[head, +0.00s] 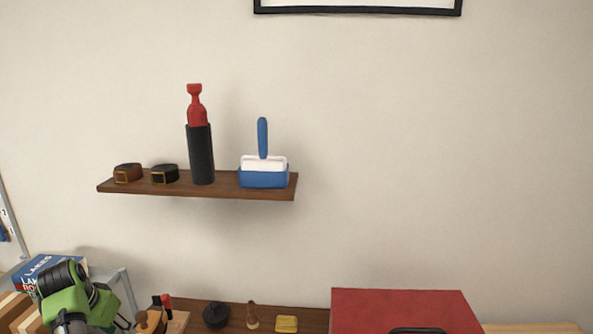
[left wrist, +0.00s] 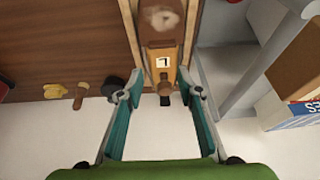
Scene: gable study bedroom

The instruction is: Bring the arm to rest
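My left gripper (left wrist: 157,94) is open in the left wrist view, its two teal-padded fingers spread apart. A wooden block with a small white label (left wrist: 164,62) shows beyond the fingertips; I cannot tell whether anything touches it. No object is seen clamped between the pads. In the head view my green left arm is at the lower left, over the surface below the shelf, and its fingers are hard to make out. My right gripper is not in view.
A wall shelf (head: 225,193) holds two belts, a black-and-red cylinder (head: 200,150) and a blue-and-white brush set (head: 263,178). Below are a black knob-like item (head: 215,315), a wooden stamp-like item (head: 252,317), a yellow item (head: 287,324), a red box (head: 400,306) and a blue book (head: 45,264).

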